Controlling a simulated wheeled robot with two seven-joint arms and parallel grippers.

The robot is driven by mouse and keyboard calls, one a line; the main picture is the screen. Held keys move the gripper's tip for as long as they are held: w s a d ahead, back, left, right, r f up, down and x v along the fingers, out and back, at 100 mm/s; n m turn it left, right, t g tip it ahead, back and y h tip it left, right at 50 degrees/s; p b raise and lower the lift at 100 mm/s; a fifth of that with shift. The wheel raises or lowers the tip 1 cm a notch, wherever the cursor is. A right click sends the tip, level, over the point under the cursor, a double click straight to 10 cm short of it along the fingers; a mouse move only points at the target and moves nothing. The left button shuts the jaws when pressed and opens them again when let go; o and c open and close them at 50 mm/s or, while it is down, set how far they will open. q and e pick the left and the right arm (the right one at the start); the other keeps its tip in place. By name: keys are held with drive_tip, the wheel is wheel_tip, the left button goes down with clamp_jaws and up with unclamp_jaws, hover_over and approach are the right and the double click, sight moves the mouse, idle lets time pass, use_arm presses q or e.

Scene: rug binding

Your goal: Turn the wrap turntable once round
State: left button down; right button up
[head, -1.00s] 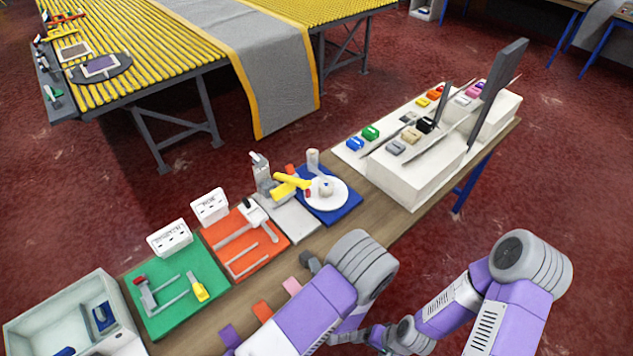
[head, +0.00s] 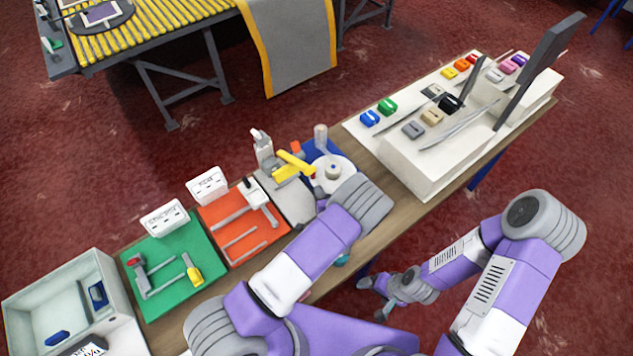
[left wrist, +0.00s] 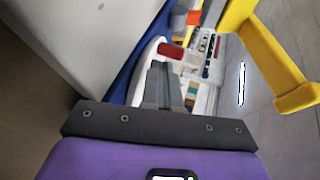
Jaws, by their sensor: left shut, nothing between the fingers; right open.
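The wrap turntable, a white round disc (head: 343,163) with a small hub on top, sits on a blue mat at the bench's middle. My left arm's grey wrist covers its near side in the head view. In the left wrist view the white disc (left wrist: 146,62) carries a red upright peg (left wrist: 170,50). My left gripper (left wrist: 163,72) is shut and empty, its fingertips just short of the peg; I cannot tell whether they touch it. Its fingers are hidden in the head view. My right gripper (head: 373,294) is open and empty, off the bench's front edge.
A yellow-handled tool (head: 292,165) stands close left of the disc. Orange (head: 235,222) and green (head: 172,268) mats with tools lie further left. A white stepped rack (head: 425,165) with coloured pieces stands to the right.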

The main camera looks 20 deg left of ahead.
sight(310, 179)
use_arm(q)
drive_tip(key=w, duration=0.1)
drive_tip(key=w+a, duration=0.2)
drive_tip(key=shift+w, duration=0.35)
drive_tip(key=shift+w+a, duration=0.25)
drive_tip(key=shift+a, duration=0.15)
idle(0.5)
drive_tip(key=shift+w+a+b, duration=0.4)
drive_tip(key=shift+a+b, duration=0.1)
drive_tip(key=shift+b, duration=0.4)
drive_tip(key=shift+w+a+b, duration=0.55)
drive_tip(key=shift+w+b, duration=0.25)
drive_tip(key=shift+b, duration=0.45)
drive_tip(key=shift+w, duration=0.1)
